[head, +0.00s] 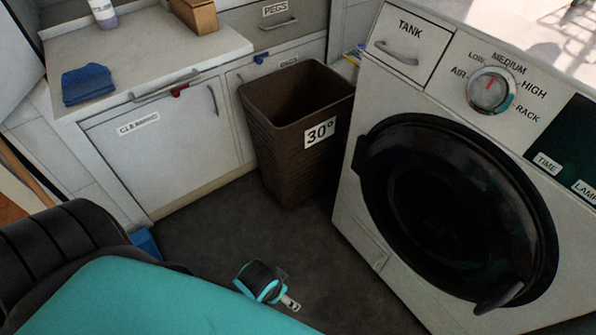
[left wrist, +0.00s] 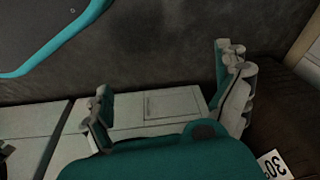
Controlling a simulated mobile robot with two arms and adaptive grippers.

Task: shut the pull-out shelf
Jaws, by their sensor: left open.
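The pull-out shelf (head: 150,48) looks to be the white slab at upper left in the head view. It has a bar handle (head: 165,86) on its front edge, and it juts out past the PEGS drawer front. A blue cloth (head: 87,84), a bottle (head: 103,12) and a brown box (head: 195,14) are on it. My left gripper (head: 290,303) is low over the dark floor, well apart from the shelf. In the left wrist view my left gripper (left wrist: 165,80) has its fingers spread with nothing between them. My right gripper is not in view.
A brown basket (head: 290,165) labelled 30° stands between the cabinets and the washer-like machine (head: 520,150). The CLEANING door (head: 150,150) is below the shelf. A blue object (head: 146,243) is on the floor at left. The dark floor (head: 215,225) in the middle is clear.

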